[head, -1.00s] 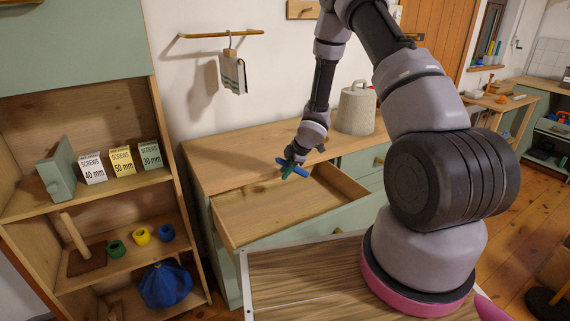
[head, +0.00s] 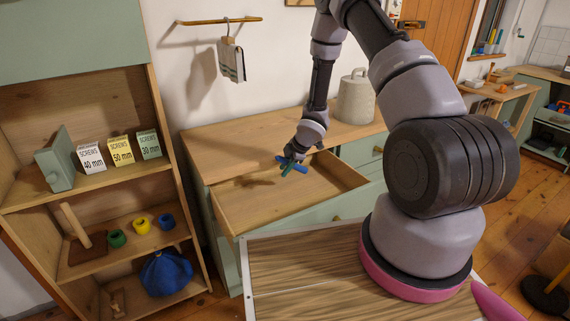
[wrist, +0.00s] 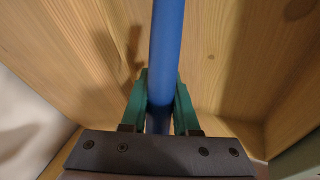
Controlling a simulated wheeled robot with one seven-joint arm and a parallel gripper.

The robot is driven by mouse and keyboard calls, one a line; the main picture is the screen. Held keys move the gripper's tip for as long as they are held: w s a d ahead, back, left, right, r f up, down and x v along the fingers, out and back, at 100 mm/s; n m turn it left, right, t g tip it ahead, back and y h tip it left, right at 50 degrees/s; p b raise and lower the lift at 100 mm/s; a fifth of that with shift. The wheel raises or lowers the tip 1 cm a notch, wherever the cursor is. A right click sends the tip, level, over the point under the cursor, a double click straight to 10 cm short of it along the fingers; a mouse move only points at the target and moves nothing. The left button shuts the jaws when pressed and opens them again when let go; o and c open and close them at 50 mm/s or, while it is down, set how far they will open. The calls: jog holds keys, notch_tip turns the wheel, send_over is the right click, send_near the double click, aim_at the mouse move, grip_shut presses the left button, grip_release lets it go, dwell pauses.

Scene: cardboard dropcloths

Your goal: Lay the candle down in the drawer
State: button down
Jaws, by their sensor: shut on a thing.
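The candle is a blue rod, seen as a short blue bar (head: 297,166) in the head view and as a long blue shaft (wrist: 167,50) in the wrist view. My gripper (head: 289,168) has green fingertips and is shut on it. In the wrist view the fingers (wrist: 160,105) press on both sides of the candle. The drawer (head: 320,187) is pulled open, with a bare wooden floor. My gripper holds the candle over its back part. The candle looks apart from the floor, but the exact height is hard to tell.
The drawer belongs to a green dresser with a wooden top (head: 235,152). A grey weight (head: 355,98) stands on that top. A shelf unit (head: 110,190) with screw boxes and coloured rings stands at the left.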

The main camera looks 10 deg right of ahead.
jog(key=shift+f, duration=5.25)
jog(key=c, duration=0.6)
grip_release()
jog(key=shift+r, duration=0.1)
jog(key=v, duration=1)
jog(key=shift+s+r, duration=0.1)
jog(key=shift+r, duration=0.15)
jog(key=shift+d, duration=0.1)
